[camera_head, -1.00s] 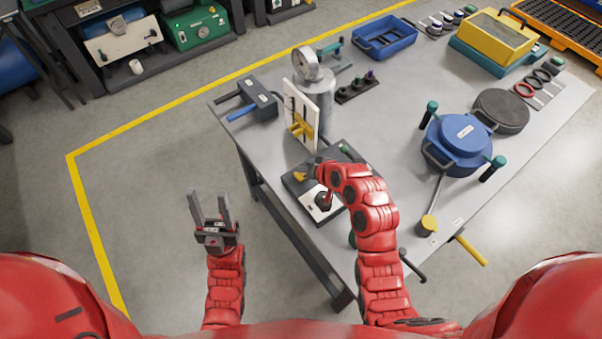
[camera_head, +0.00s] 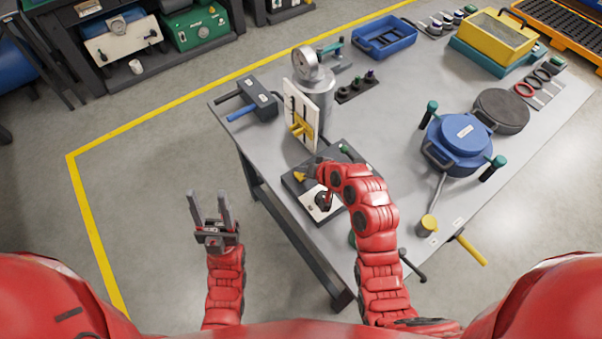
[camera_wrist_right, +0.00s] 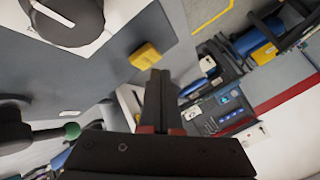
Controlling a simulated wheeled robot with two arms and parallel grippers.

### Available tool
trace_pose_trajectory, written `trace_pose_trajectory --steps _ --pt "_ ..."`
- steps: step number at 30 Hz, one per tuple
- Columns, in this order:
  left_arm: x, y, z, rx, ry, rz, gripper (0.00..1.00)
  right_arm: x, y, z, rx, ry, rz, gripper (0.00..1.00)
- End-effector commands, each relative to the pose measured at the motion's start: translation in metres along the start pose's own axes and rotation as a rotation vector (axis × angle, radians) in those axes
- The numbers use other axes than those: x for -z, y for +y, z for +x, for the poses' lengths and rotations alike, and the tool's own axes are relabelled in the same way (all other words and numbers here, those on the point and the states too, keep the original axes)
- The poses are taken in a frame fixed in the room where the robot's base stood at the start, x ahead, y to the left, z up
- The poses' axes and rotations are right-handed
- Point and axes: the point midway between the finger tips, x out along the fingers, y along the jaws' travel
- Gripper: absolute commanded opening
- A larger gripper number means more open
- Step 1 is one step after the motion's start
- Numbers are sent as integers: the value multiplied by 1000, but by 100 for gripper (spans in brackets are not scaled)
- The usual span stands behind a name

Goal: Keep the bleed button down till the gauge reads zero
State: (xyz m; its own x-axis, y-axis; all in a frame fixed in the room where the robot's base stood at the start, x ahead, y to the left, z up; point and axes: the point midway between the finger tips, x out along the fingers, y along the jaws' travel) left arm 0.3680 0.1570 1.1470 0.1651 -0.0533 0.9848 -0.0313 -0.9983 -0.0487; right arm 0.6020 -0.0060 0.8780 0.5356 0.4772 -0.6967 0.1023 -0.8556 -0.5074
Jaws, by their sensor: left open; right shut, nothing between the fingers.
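The round pressure gauge (camera_head: 307,63) stands on a grey cylinder at the back of the table; its dial is too small to read. A flat dark control box (camera_head: 290,183) lies near the front left edge, with a black knob (camera_head: 323,201) on a white plate. A yellow button-like block (camera_head: 300,176) sits on it and also shows in the right wrist view (camera_wrist_right: 146,56). My right gripper (camera_wrist_right: 160,74) is shut and empty, its tips close to the yellow block; I cannot tell whether they touch it. My left gripper (camera_head: 208,194) is open and empty, left of the table.
A white panel with a yellow clamp (camera_head: 302,130) stands behind the box. A blue lidded pot (camera_head: 461,140) stands to the right, with a yellow-handled tool (camera_head: 470,250) at the front edge. A blue tray (camera_head: 384,40) is at the back. The floor at left is free.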

Motion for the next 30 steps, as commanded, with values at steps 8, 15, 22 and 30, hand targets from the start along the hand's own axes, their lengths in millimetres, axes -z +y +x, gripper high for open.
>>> trace_pose_trajectory --steps 8,15,22,30 --pt "-1 0 -7 0 0 0 50 -4 4 5 -1 0 0 0" --pt "-1 0 -6 0 0 0 50 -4 4 5 -1 0 0 0" --pt "-1 0 -8 0 0 0 50 -5 5 6 0 0 0 0" --pt "-2 0 -11 0 0 0 50 -6 7 9 -1 0 0 0"
